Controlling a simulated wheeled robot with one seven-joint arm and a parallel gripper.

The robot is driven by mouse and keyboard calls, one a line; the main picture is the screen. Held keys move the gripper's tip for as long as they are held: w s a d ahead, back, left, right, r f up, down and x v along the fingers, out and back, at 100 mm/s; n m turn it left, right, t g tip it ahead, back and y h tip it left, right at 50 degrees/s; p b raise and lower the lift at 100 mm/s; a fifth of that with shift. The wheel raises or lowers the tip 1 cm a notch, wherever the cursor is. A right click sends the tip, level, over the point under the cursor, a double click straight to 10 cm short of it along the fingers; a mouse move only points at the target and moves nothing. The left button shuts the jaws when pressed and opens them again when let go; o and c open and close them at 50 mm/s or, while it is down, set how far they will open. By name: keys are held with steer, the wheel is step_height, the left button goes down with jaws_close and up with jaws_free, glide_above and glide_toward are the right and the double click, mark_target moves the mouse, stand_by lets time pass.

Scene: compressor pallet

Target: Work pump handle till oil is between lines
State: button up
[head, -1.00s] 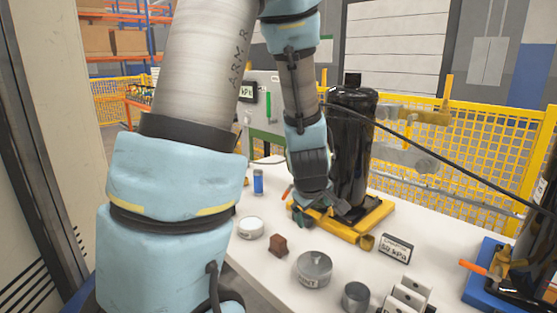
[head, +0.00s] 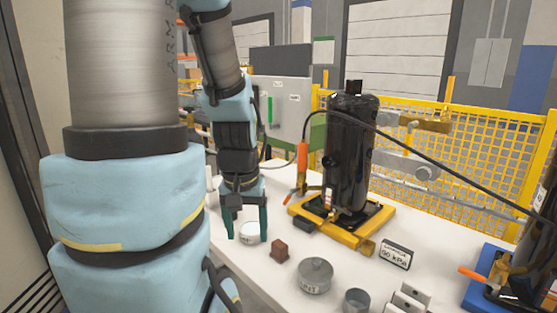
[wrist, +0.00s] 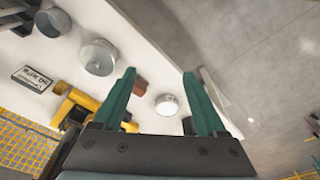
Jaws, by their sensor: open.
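A black cylindrical compressor (head: 350,150) stands on a yellow base (head: 330,222) on the white table. An orange-gripped lever (head: 302,160) stands upright at its left side; I take it for the pump handle. A smaller orange piece is low beside it. I cannot make out an oil level or lines. My gripper (head: 247,237), with green fingers, is open and empty, left of the compressor and apart from the lever. In the wrist view its fingers (wrist: 159,73) are spread, with a round white-topped can (wrist: 167,105) visible between them.
Another black unit on a blue base (head: 482,285) is at right. A black hose crosses the view. A yellow mesh fence (head: 480,150) stands behind.

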jaws_close()
stand_by(0.4)
stand_by(0.9)
